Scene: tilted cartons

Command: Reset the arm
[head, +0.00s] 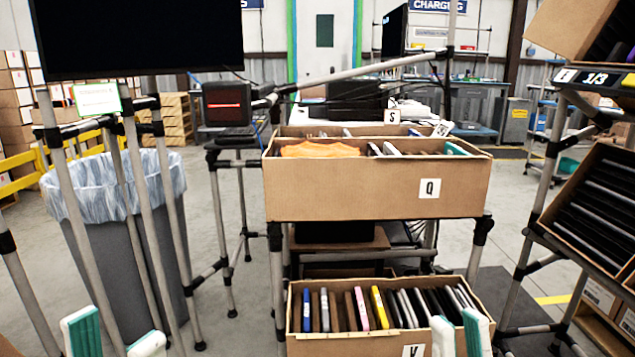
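My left gripper (115,338) is at the bottom left edge, with two white-and-teal fingertips apart and nothing between them. My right gripper (460,335) is at the bottom, right of centre, in front of the lower carton marked V (330,345). Its two fingertips are apart, with a narrower visible gap and no held object in sight. Only the fingertips of both grippers show; the rest of both arms is below the frame.
A carton marked Q (350,190) sits on the upper shelf, holding an orange item and several flat ones. The lower carton holds upright slim items. A lined grey bin (115,260) stands left. Tilted cartons (600,215) fill a rack at right. A dark monitor (140,35) hangs upper left.

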